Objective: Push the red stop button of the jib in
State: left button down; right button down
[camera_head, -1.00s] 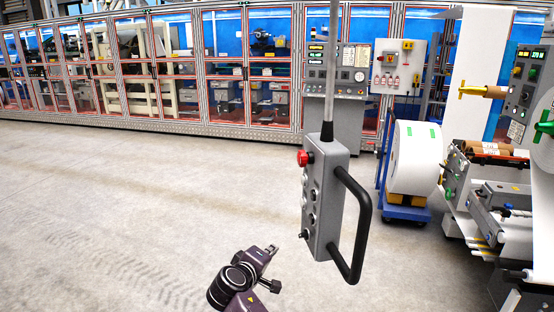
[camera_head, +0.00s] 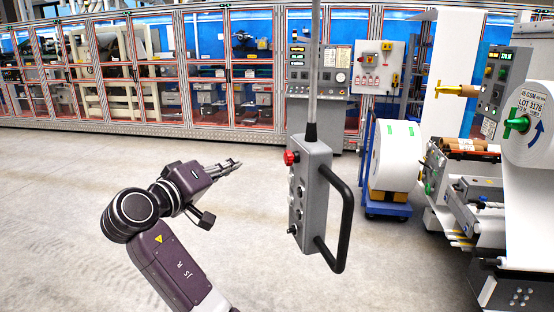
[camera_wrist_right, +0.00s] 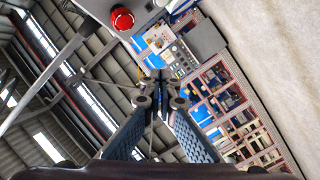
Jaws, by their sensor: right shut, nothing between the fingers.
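The jib's grey control pendant (camera_head: 317,190) hangs from a pole in the head view, with a black handle on its right side. The red stop button (camera_head: 290,157) sticks out of its left face near the top. Below it are several smaller knobs. My right gripper (camera_head: 236,163) is shut and empty, to the left of the pendant and pointing at it, apart from the button. In the right wrist view the red button (camera_wrist_right: 122,18) shows at the top, above and left of my fingertips (camera_wrist_right: 160,78). My left gripper is not in view.
A long machine enclosure with glazed doors (camera_head: 190,90) runs along the back. A white roll on a blue cart (camera_head: 388,210) and a roll machine (camera_head: 470,205) stand to the right. The floor (camera_head: 60,230) around the pendant is clear.

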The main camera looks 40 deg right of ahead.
aim_at(286, 158)
jog(key=shift+d+f, duration=0.1)
jog(key=shift+d, duration=0.1)
jog(key=s+d, duration=0.3)
jog(key=d, duration=0.5)
jog(key=shift+s, duration=0.1)
dwell(1.6)
jog(key=shift+s+d, duration=0.15)
jog(key=shift+d, duration=0.2)
jog(key=shift+s+d, duration=0.25)
jog(key=shift+d, duration=0.3)
dwell(0.9)
jog(key=shift+a, duration=0.1)
jog(key=shift+w+a, duration=0.4)
jog(key=shift+a, duration=0.35)
